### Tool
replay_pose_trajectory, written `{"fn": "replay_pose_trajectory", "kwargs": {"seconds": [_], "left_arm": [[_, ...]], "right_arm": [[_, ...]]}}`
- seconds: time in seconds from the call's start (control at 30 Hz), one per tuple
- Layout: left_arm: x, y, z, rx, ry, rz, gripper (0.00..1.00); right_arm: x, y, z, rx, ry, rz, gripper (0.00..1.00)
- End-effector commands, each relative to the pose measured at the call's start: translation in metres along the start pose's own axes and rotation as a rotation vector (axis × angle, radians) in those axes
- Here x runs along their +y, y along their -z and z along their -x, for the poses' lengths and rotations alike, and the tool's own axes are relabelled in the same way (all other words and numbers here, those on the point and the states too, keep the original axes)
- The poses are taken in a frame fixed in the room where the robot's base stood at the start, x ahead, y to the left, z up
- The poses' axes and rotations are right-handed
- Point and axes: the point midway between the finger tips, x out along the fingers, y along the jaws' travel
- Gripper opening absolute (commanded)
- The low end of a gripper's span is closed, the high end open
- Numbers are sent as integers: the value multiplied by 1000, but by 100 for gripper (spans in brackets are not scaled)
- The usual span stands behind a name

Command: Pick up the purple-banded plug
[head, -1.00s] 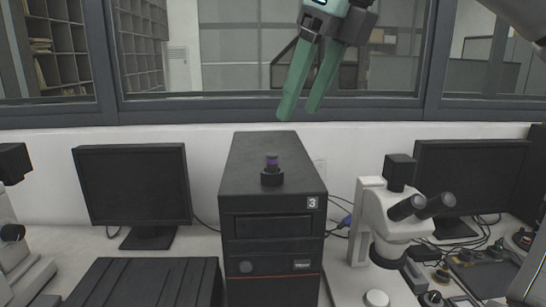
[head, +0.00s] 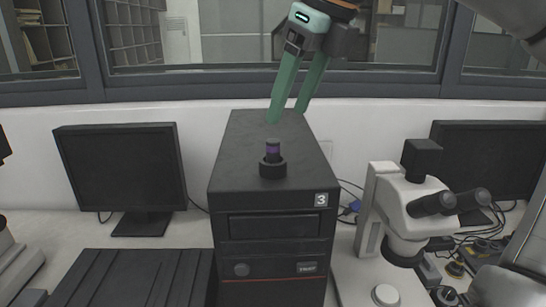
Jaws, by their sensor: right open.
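The purple-banded plug (head: 272,149) is a small dark cylinder with a purple band. It stands upright in a round black holder (head: 272,169) on top of the black tower unit marked 3 (head: 235,158). My right gripper (head: 286,118) has two green fingers pointing down, open and empty. In the picture its fingertips are just above the plug; the gap in depth is hard to judge. My left gripper is not in view.
A dark monitor (head: 120,168) stands left of the tower and another (head: 500,160) at the right. A white microscope (head: 395,205) stands close on the tower's right. A window ledge (head: 190,97) runs behind. The rest of the tower's top is clear.

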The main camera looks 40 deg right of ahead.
Motion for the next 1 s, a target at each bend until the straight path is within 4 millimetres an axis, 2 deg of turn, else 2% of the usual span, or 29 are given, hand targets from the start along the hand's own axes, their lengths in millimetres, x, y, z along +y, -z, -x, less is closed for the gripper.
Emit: {"fn": "replay_pose_trajectory", "kwargs": {"seconds": [0.23, 0.5, 0.8, 1.0], "left_arm": [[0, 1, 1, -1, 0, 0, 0], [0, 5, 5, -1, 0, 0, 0], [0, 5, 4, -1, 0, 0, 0], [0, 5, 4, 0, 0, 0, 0]], "right_arm": [[1, -1, -20, 1, -1, 1, 62], [3, -3, -58, 0, -2, -1, 62], [2, -3, -63, -3, 0, -1, 62], [2, -3, -63, -3, 0, -2, 39]]}}
